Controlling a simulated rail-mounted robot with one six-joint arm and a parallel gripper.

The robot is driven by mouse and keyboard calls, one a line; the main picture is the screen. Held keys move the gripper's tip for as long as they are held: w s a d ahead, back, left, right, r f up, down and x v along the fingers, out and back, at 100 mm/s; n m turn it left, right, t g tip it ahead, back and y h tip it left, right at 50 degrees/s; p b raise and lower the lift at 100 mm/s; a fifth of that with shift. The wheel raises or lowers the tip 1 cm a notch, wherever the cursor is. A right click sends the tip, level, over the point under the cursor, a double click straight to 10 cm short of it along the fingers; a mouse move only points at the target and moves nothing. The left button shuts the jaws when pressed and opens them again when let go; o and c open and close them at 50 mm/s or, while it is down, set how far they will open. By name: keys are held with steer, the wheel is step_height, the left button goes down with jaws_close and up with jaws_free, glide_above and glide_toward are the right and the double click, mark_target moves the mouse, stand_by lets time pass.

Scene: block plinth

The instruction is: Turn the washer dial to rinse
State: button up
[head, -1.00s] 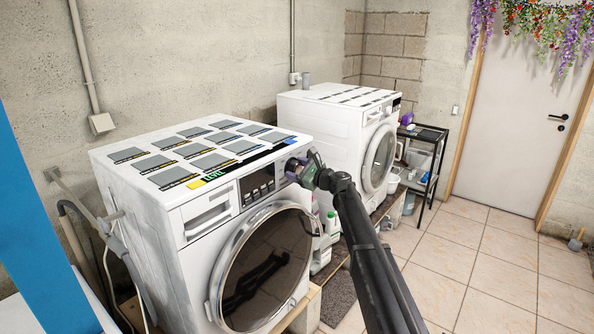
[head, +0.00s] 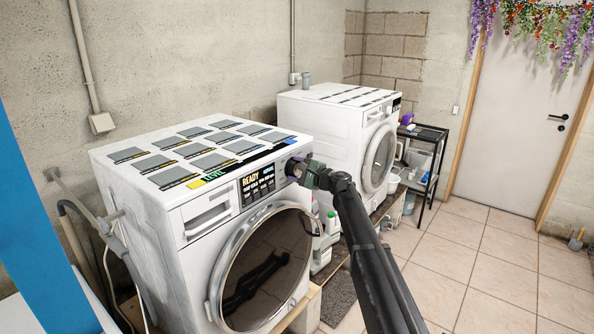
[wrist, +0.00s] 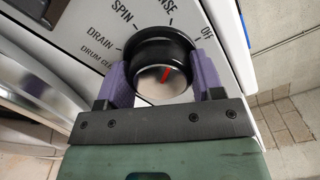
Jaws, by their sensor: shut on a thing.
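The front washer (head: 196,218) is white, with a lit display (head: 258,187) reading READY. Its dial, a black-rimmed round knob (wrist: 153,52) with a silver face and a red pointer, shows in the wrist view. My gripper (head: 298,170) is at the right end of the washer's panel. In the wrist view its purple fingers (wrist: 163,87) are shut on the dial from both sides. The red pointer slants up and right, roughly between the partly cropped "NSE" label (wrist: 163,8) and the OFF label (wrist: 208,31). SPIN, DRAIN and DRUM CLEAN labels lie to the left.
A second white machine (head: 325,125) stands behind to the right. A black shelf rack (head: 428,150) and a door (head: 520,120) are beyond it. Bottles (head: 329,225) stand between the machines. The tiled floor (head: 500,285) at the right is mostly clear.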

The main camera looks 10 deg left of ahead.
steer(key=shift+n, duration=0.5)
steer(key=o, duration=0.9)
steer(key=v, duration=1.1)
